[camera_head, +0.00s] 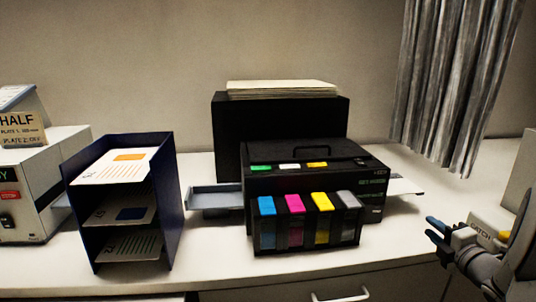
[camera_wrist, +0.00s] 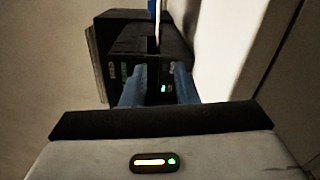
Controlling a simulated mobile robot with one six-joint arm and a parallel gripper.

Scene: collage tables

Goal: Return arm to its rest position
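My gripper (camera_head: 432,230) is at the right of the head view, beside the table's front edge and to the right of the printer. Its blue fingers point left in that view. In the wrist view my gripper (camera_wrist: 158,85) shows its two blue fingers apart, with nothing between them. The black printer (camera_wrist: 125,45) appears beyond the fingers there. Part of my arm shows at the right edge of the head view.
The black printer (camera_head: 312,180) with coloured cartridges stands mid-table (camera_head: 215,272). A navy paper rack (camera_head: 172,215) and a white machine (camera_head: 38,205) stand left. A grey curtain (camera_head: 455,80) hangs at back right.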

